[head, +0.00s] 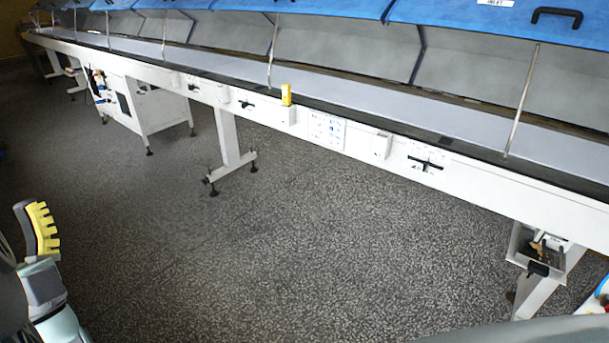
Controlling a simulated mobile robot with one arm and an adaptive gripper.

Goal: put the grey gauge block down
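My gripper (38,228) is at the lower left edge of the head view, low over the floor side and well apart from the machine. A dark grey finger with yellow toothed padding shows; the rest is cut off or hidden, so I cannot tell whether it is open or shut. I cannot make out a grey gauge block in or near it. A small dark flat patch (445,141) lies on the machine's front ledge; I cannot tell what it is.
A long white enrober machine (470,180) crosses the view, with a pale belt (350,95) under raised blue covers (450,15). A small yellow object (286,95) stands at its front edge. A white cabinet (155,108) stands left. The speckled floor (300,250) is clear.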

